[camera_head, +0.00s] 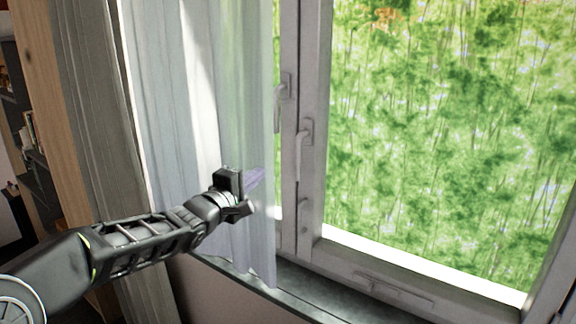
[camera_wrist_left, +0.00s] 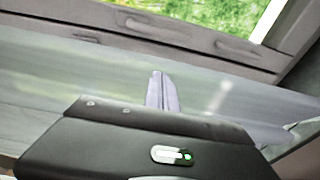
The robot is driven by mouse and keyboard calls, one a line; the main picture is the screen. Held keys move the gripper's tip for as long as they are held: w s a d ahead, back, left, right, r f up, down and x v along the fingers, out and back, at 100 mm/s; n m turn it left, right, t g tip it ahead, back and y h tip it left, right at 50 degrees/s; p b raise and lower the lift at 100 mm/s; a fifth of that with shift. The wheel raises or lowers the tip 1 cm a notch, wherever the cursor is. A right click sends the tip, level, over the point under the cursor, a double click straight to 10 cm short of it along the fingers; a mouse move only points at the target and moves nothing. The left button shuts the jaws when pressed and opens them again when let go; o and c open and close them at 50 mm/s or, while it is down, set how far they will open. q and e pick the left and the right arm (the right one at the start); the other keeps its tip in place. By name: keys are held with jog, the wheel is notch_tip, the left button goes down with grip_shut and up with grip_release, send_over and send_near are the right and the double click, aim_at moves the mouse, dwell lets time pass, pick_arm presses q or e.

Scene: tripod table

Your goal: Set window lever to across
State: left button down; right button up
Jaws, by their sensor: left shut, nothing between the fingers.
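The window has two grey lever handles on its middle posts. The upper-left lever (camera_head: 281,101) hangs downward from its mount. The second lever (camera_head: 301,143), a little lower and to the right, also points down. My left gripper (camera_head: 254,178) is in front of the sheer curtain, left of and below both levers, and apart from them. Its fingers are together and empty, partly blurred against the curtain. In the left wrist view the fingers (camera_wrist_left: 162,92) point toward the window frame, with pale sheer cloth around them. My right gripper is not in view.
A sheer white curtain (camera_head: 185,90) hangs left of the levers, beside the gripper. A dark sill (camera_head: 300,290) runs below the window. The bottom frame carries a long flat fitting (camera_head: 395,290). A bookshelf (camera_head: 32,140) stands at far left.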

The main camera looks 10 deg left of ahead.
pick_arm(q)
jog(key=shift+w+f, duration=0.1)
jog(key=shift+w, duration=0.05)
jog(key=shift+d, duration=0.1)
jog(key=p+x, duration=0.3)
jog(key=x, duration=0.7)
jog(key=shift+w+d, duration=0.1)
jog(key=s+d, duration=0.2)
jog(key=d, duration=0.1)
jog(key=shift+s, duration=0.2)
